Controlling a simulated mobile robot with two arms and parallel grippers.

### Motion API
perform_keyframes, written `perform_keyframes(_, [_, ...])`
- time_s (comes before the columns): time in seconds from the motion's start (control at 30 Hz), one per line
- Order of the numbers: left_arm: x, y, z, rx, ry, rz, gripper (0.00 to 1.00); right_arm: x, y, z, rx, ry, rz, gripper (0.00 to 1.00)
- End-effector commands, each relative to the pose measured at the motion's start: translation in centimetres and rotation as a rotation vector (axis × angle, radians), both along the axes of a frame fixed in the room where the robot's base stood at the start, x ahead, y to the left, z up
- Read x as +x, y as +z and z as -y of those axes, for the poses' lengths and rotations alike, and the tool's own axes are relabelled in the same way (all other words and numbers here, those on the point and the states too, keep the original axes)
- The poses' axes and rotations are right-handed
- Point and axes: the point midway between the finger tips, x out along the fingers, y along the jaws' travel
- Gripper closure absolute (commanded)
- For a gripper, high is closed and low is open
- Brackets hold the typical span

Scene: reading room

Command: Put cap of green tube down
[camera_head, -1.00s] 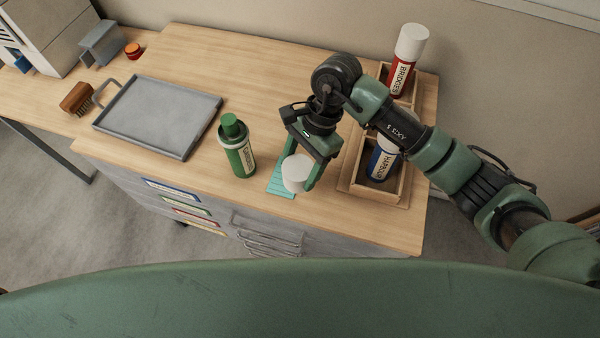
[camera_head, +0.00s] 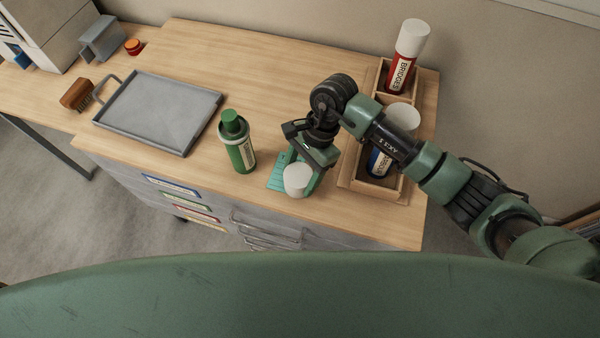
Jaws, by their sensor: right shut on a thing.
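The green tube (camera_head: 238,147) stands upright on the desk, with a narrower green top and a pale label. My right gripper (camera_head: 308,180) is shut on a white cap (camera_head: 297,179) to the right of the green tube. The cap is low over a teal mat (camera_head: 277,180) on the desk, at the mat's right end; I cannot tell whether it touches. My left gripper is not in view.
A wooden rack (camera_head: 398,191) at the right holds a red tube (camera_head: 401,72) with a white cap and a blue tube (camera_head: 377,162), partly behind my arm. A grey tray (camera_head: 160,112) lies left. A brush (camera_head: 77,95) is beyond it. The desk's back middle is clear.

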Motion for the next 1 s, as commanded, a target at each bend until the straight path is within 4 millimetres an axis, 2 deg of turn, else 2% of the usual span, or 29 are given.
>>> perform_keyframes(0.07, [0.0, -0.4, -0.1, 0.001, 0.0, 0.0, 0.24, 0.0, -0.3, 0.0, -0.001, 0.0, 0.001, 0.87])
perform_keyframes(0.1, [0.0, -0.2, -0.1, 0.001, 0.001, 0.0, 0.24, 0.0, -0.2, 0.0, -0.001, 0.0, 0.001, 0.3])
perform_keyframes(0.17, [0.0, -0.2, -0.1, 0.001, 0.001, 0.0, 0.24, 0.0, -0.1, 0.0, 0.0, 0.0, 0.0, 0.16])
perform_keyframes(0.47, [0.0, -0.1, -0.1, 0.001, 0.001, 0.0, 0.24, 0.0, -0.1, 0.0, 0.0, 0.0, 0.0, 0.16])
perform_keyframes(0.67, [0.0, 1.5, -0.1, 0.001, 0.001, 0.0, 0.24, 0.0, 1.3, -0.1, 0.001, 0.001, 0.001, 0.16])
perform_keyframes(0.7, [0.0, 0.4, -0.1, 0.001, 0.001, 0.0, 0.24, 0.4, 1.4, 0.2, 0.001, 0.001, 0.006, 0.16])
perform_keyframes(1.0, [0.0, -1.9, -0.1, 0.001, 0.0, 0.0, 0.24, 1.9, 7.7, 2.2, -0.001, 0.0, 0.007, 0.16])
